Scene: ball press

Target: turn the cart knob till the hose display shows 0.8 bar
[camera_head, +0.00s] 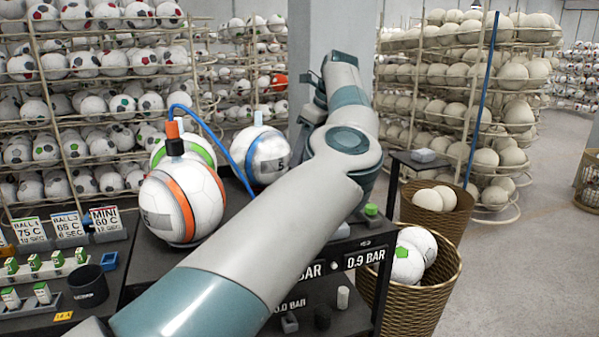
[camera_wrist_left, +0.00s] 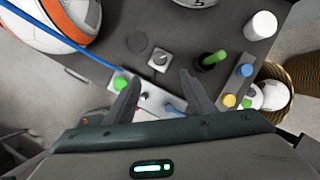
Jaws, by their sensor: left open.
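In the left wrist view a small grey knob (camera_wrist_left: 160,58) on a square plate stands on the dark cart top (camera_wrist_left: 205,35). My left gripper (camera_wrist_left: 159,77) is open, its fingers apart to either side and just short of this knob in the picture; I see no contact. In the head view the arm hides the knob and gripper. A readout or label of 0.9 BAR (camera_head: 365,258) shows on the cart's front edge. Another BAR text (camera_head: 312,271) is partly covered by my arm. I cannot tell which belongs to the hose. My right gripper is not in view.
An orange-striped ball (camera_head: 182,202) carries a black and orange fitting with a blue hose (camera_head: 215,135). A silver-blue-striped ball (camera_head: 268,158) stands behind. Wicker baskets (camera_head: 425,295) stand right of the cart.

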